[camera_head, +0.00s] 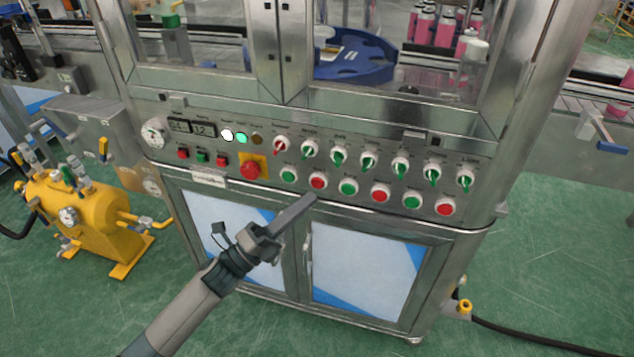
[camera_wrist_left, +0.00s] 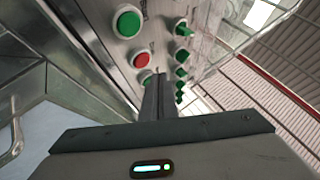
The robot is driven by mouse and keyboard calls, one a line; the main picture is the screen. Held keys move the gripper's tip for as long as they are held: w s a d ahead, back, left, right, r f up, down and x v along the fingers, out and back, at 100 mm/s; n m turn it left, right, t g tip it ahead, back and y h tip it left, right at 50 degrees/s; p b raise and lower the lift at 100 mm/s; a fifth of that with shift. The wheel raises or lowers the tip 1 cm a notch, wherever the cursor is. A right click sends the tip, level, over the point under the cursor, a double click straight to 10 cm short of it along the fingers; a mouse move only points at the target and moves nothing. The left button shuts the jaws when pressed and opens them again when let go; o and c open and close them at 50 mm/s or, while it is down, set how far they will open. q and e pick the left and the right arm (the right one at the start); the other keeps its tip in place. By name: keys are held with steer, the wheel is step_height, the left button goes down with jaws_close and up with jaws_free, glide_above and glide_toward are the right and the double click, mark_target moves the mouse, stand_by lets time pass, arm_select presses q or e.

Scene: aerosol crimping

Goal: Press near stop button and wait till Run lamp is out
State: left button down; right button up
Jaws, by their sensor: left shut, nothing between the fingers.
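The machine's control panel (camera_head: 330,165) carries a lower row of green and red round buttons. My left gripper (camera_head: 312,198) is shut and empty, its tip just below and in front of the first red button (camera_head: 318,180) of that row. In the left wrist view the closed fingers (camera_wrist_left: 154,82) point towards a red button (camera_wrist_left: 142,60), beside a green button (camera_wrist_left: 128,22); I cannot tell whether they touch it. On the panel's left part a white lamp (camera_head: 227,134) and a green lamp (camera_head: 241,138) look lit, and an amber lamp (camera_head: 257,138) looks dark. Their labels are too small to read.
A red mushroom button (camera_head: 250,169) on a yellow plate sits left of the row. Several green selector knobs (camera_head: 369,162) and one red knob (camera_head: 281,146) are above it. A yellow tank (camera_head: 80,215) stands at left. Cabinet doors (camera_head: 365,265) lie below the panel.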

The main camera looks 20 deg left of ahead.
arm_select(q)
steer(key=s, duration=0.3)
steer(key=shift+s+p, duration=0.15)
steer(key=shift+p, duration=0.15)
arm_select(e)
steer(key=shift+r, duration=0.45)
